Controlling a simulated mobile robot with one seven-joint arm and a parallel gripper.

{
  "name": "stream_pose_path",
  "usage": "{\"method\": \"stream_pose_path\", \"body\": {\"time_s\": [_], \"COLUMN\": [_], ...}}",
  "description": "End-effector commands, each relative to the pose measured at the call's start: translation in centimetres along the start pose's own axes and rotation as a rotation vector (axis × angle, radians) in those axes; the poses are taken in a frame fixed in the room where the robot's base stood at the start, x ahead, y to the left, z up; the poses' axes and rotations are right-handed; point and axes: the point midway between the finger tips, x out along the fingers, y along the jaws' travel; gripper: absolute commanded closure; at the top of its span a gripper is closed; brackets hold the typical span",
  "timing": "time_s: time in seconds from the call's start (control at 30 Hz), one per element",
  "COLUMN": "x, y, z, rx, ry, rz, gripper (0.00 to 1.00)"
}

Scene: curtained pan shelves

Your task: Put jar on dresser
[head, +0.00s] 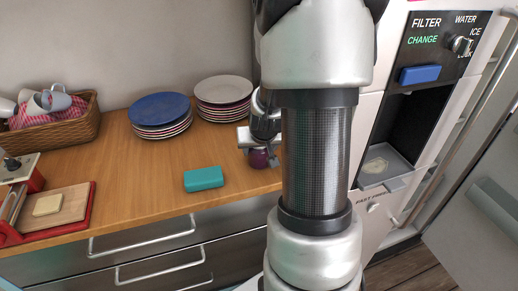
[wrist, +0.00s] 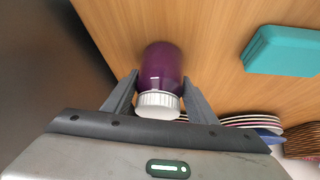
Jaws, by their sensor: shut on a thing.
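A purple jar with a white ribbed lid (wrist: 159,72) is between my gripper's fingers (wrist: 158,100) in the wrist view. The fingers are shut on it near the lid. In the head view the jar (head: 259,159) shows as a small purple shape at the right end of the wooden dresser top (head: 150,199), partly hidden by my gripper (head: 254,140) and arm. It is at or just above the wood; I cannot tell whether it touches.
A teal block (head: 203,179) lies left of the jar. Plate stacks (head: 161,115) (head: 223,97) stand behind. A basket of cups (head: 60,126) and a red-edged board (head: 52,208) are at left. A fridge dispenser (head: 410,110) is at right. Wood around the teal block is clear.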

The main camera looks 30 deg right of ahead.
Motion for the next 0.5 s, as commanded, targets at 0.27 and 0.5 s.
{"method": "stream_pose_path", "body": {"time_s": [0.27, 0.5], "x": [0.03, -0.11], "y": [0.0, -0.01], "z": [-0.03, 0.06], "rx": [0.0, 0.0], "ry": [0.001, -0.001], "rz": [0.0, 0.0], "gripper": [0.26, 0.26]}}
